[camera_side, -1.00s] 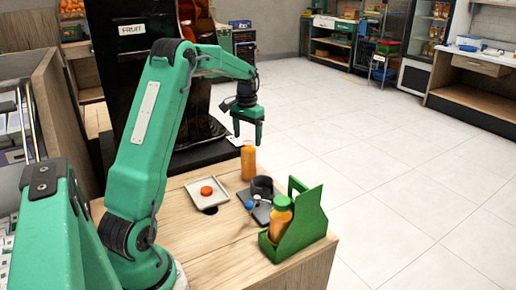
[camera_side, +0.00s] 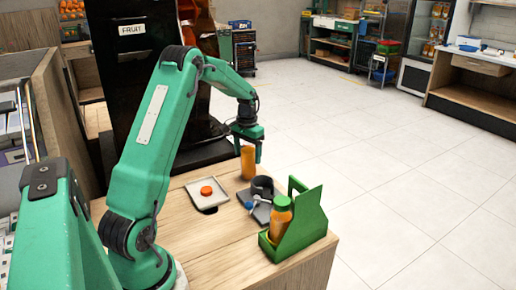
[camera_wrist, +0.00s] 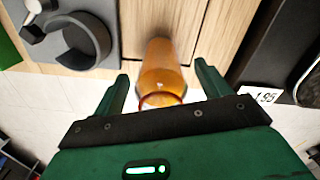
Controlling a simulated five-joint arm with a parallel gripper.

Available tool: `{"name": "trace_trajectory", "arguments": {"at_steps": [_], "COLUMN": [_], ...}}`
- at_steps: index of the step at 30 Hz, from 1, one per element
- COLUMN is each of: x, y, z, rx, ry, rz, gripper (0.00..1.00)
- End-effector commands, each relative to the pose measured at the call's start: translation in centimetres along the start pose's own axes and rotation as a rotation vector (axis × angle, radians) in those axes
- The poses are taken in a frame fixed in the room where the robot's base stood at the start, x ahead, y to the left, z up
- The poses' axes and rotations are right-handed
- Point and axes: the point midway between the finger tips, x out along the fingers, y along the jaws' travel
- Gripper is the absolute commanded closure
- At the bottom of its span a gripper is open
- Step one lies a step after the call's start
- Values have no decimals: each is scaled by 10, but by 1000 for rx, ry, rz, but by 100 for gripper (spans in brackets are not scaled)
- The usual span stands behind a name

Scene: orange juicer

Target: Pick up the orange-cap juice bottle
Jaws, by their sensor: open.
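An orange juice bottle (camera_side: 247,165) stands upright near the back edge of the wooden table. My gripper (camera_side: 247,150) is above it, pointing down, with its fingers around the level of the bottle's top. In the wrist view the bottle (camera_wrist: 162,72) lies between the two open fingers of my gripper (camera_wrist: 161,85), with a gap on each side. A darker orange ring shows at its near end; I cannot tell whether it is a cap. A second juice bottle (camera_side: 281,220) sits in the green carrier (camera_side: 305,230) at the front right.
A white tray (camera_side: 222,187) with a round orange piece (camera_side: 206,190) lies left of the standing bottle. A dark grey holder (camera_side: 262,188) with a ring and small blue-and-white parts is in front of it. A tall black FRUIT machine (camera_side: 140,75) stands behind left.

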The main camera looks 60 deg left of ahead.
Motion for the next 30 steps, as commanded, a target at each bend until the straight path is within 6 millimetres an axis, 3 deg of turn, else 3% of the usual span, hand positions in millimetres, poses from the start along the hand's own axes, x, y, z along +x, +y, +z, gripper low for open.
{"name": "trace_trajectory", "arguments": {"at_steps": [16,17,25,30], "x": [3,3,3,2], "y": [0,0,0,0], "z": [0,0,0,-1], "rx": [0,0,0,0], "ry": [2,2,2,3], "rz": [0,0,0,-1], "gripper": [24,26,79,82]}}
